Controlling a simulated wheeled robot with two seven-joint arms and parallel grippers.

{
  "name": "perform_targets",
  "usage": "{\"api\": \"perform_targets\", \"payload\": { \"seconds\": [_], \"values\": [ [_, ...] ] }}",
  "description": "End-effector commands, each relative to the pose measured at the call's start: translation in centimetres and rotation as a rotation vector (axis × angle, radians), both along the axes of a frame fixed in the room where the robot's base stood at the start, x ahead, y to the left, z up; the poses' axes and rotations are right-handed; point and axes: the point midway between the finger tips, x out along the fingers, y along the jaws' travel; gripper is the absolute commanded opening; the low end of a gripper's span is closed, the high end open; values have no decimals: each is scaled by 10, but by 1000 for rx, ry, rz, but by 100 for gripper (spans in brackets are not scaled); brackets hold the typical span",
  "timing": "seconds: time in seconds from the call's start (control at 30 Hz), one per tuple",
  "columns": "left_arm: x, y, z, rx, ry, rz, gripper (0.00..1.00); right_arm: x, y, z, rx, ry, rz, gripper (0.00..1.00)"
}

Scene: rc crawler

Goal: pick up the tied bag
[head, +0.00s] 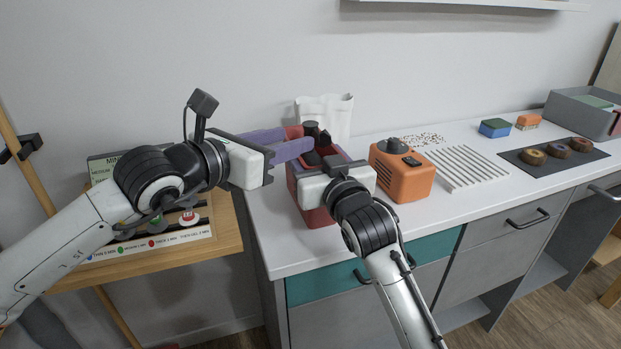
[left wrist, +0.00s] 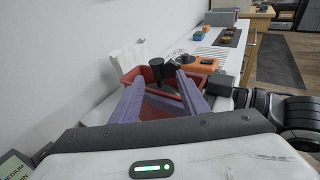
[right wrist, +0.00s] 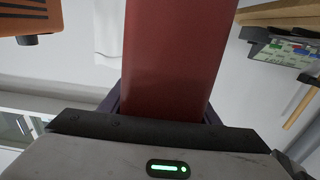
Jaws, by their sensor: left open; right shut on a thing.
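A red bin (head: 318,216) stands near the left end of the white counter. A dark, knobbly thing (head: 316,134) shows at its mouth and also in the left wrist view (left wrist: 156,70); it may be the tied bag, but I cannot be sure. My left gripper (head: 292,144) is open, its purple fingers reaching over the bin's left side, short of the dark thing. In the left wrist view the bin's red rim (left wrist: 130,76) lies beyond the fingers. My right gripper (head: 335,158) is shut on the red bin, whose red wall (right wrist: 172,55) fills the right wrist view between its fingers.
A white, open-topped bag (head: 338,113) stands behind the bin against the wall. An orange appliance (head: 402,178) stands close right of my right gripper. A slatted white rack (head: 467,166) and a dark mat (head: 535,165) lie farther right. A wooden stand (head: 228,232) is at left.

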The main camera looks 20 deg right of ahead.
Motion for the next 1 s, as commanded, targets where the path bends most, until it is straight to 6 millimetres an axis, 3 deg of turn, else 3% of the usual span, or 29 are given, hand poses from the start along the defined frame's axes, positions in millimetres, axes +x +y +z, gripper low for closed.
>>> {"api": "perform_targets", "payload": {
  "seconds": [0.53,0.87,1.0],
  "values": [
    [34,-41,-13,-1,0,-2,40,0,0,-1,-1,2,-1,32],
    [38,-45,-14,-2,0,-1,40,0,0,-1,-1,2,-1,32],
    [38,-45,-14,-2,0,-1,19,0,0,-1,-1,2,-1,32]
  ]
}}
